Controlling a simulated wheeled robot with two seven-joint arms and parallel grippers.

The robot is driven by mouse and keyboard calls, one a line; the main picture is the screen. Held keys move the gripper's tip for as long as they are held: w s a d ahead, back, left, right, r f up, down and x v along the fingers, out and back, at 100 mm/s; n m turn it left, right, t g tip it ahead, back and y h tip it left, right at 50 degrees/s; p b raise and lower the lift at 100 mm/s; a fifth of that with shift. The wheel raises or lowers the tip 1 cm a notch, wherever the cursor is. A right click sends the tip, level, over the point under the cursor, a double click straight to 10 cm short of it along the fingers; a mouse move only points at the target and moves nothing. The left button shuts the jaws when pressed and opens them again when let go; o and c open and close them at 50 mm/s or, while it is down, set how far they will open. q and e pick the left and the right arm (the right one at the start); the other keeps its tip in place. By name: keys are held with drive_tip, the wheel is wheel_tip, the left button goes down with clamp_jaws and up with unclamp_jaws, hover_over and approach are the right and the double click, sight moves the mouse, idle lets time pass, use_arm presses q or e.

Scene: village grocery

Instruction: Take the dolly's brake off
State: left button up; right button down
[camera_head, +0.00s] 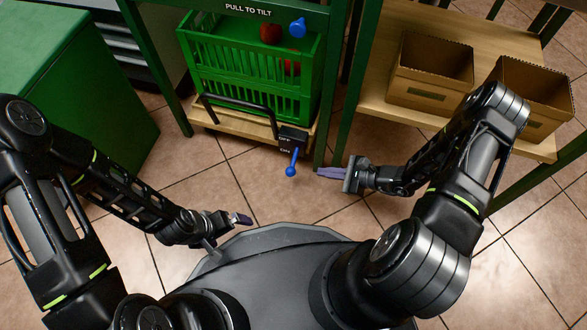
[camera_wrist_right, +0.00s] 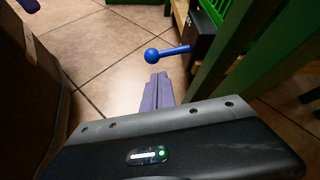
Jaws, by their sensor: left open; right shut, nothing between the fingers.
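The dolly (camera_head: 238,125) is a low wooden platform under a green crate, with a black bar handle (camera_head: 240,104) at its front. A black brake box (camera_head: 292,138) with OFF and ON markings sits at its front right corner. A blue lever (camera_head: 291,170) with a ball knob points down from the box, on the ON side. My right gripper (camera_head: 320,172) is shut and empty, just right of the knob with a small gap. In the right wrist view the knob (camera_wrist_right: 152,56) is just beyond the shut fingertips (camera_wrist_right: 158,78). My left gripper (camera_head: 245,219) is open and empty over the floor.
The green crate (camera_head: 250,75) holds red and blue items. A green frame post (camera_head: 326,125) stands right of the dolly, close to my right gripper. A wooden shelf (camera_head: 380,75) with cardboard boxes (camera_head: 430,75) is at right. A green cabinet (camera_head: 60,60) is at left. Tiled floor in front is clear.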

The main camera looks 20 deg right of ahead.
sight(294, 159)
drive_tip(key=shift+w+d+f+t, duration=0.15)
drive_tip(key=shift+w+d+t, duration=0.15)
drive_tip(key=shift+w+d, duration=0.1)
drive_tip(key=shift+a+f, duration=0.1)
drive_tip(key=shift+a, duration=0.05)
drive_tip(key=b+x, duration=0.4)
drive_tip(key=x, duration=0.5)
drive_tip(key=shift+w+a+f, duration=0.2)
drive_tip(key=shift+w+f, duration=0.05)
drive_tip(key=shift+f, duration=0.05)
drive_tip(key=shift+r, duration=0.1)
